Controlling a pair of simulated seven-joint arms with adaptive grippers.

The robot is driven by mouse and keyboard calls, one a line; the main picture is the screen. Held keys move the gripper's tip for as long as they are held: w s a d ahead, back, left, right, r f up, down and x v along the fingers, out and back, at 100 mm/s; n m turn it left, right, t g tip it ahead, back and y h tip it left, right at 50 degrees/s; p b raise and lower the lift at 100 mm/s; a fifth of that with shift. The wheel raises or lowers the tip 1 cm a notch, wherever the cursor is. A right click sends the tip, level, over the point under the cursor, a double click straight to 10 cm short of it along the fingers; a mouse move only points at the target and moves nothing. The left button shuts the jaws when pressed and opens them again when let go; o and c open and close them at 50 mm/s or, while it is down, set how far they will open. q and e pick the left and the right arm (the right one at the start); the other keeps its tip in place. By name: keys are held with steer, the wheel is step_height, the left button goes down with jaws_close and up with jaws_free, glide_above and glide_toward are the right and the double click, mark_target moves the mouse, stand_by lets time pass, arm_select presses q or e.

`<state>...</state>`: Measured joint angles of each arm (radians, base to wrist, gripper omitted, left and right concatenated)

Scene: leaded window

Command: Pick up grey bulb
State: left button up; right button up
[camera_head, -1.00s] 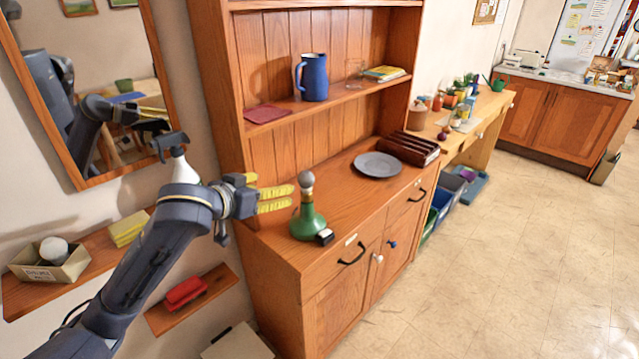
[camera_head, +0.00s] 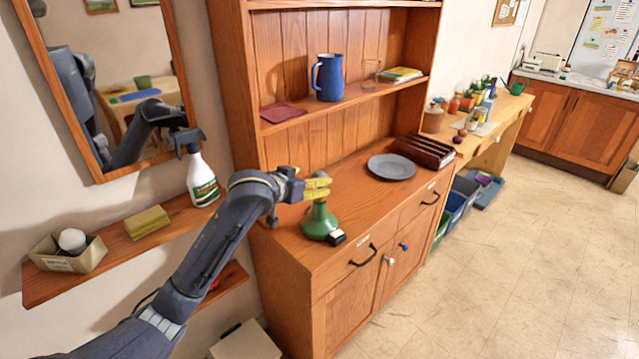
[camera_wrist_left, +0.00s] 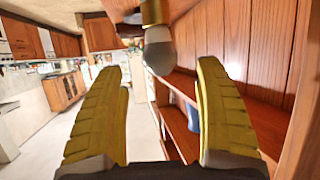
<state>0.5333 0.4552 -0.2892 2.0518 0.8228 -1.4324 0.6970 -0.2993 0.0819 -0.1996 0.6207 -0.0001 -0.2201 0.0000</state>
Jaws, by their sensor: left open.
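The grey bulb (camera_wrist_left: 159,50) stands in the brass-coloured neck (camera_wrist_left: 152,12) of the green lamp base, seen upside down in the left wrist view. The green lamp base (camera_head: 319,222) stands upright on the cabinet counter in the head view. My left gripper (camera_head: 318,188) is at the top of the lamp, its yellow fingers hiding most or all of the bulb there. In the wrist view the left gripper (camera_wrist_left: 163,110) is open, and the bulb appears between and ahead of the fingertips, with no contact visible. My right gripper is not in view.
A blue jug (camera_head: 329,78) stands on the shelf above. A grey plate (camera_head: 391,167) lies on the counter to the right. A spray bottle (camera_head: 202,180) and a box (camera_head: 85,258) holding a white round object are on the wall shelf at left.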

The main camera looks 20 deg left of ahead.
mark_target(316, 178)
arm_select(q)
steer(key=shift+x, duration=2.4)
steer(key=shift+r, duration=0.1)
steer(key=c, duration=1.1)
